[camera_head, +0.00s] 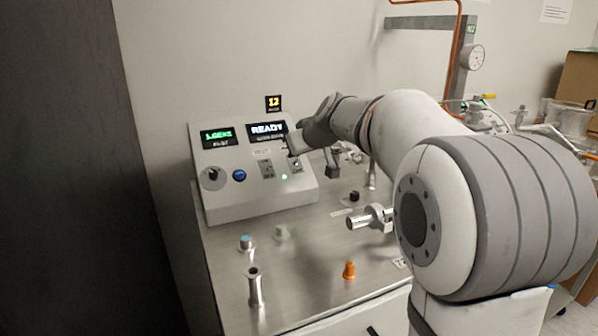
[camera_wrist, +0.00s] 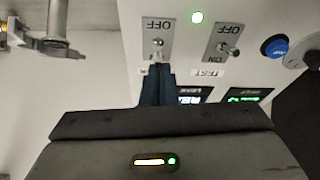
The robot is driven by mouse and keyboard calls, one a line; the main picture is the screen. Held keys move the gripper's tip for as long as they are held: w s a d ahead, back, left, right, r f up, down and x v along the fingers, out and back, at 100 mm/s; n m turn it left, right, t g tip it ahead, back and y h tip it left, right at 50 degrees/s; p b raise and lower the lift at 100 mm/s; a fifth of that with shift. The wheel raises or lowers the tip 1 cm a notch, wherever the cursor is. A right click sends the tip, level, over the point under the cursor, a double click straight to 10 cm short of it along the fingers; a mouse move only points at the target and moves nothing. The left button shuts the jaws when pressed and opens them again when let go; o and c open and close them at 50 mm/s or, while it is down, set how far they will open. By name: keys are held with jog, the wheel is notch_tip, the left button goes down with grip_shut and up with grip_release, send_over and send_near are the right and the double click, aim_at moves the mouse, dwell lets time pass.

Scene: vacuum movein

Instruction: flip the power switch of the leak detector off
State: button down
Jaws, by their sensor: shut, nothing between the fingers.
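The leak detector (camera_head: 245,200) is a light grey sloped console on the metal bench. Its panel carries two toggle switches, each marked OFF at one end. The wrist view shows it inverted, with one switch (camera_wrist: 158,44) directly beyond my fingertips and the other switch (camera_wrist: 230,49) to the right, by a label that seems to read TEST. The label of the nearer switch is largely hidden by my fingers. My gripper (camera_wrist: 159,66) is shut and empty, its tips at or very close to the nearer switch's lever; contact is unclear. In the head view my gripper (camera_head: 291,150) covers part of the panel's right side.
A display (camera_head: 267,129) reads READY. Metal fittings, including a silver post (camera_head: 255,288) and an orange cap (camera_head: 349,270), stand on the bench (camera_head: 305,280).

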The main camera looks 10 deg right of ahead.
jog(key=b, duration=0.2)
jog(key=f+t+b, duration=0.1)
jog(key=b, duration=0.1)
jog(key=shift+s+d+f+b, duration=0.1)
jog(key=shift+s+b, duration=0.15)
jog(key=shift+b, duration=0.1)
jog(key=shift+r+p, duration=0.5)
jog(key=shift+p, duration=0.1)
jog(key=shift+s, duration=0.1)
jog(key=shift+s+d+b, duration=0.15)
jog(key=shift+s+b, duration=0.4)
jog(key=shift+s, duration=0.1)
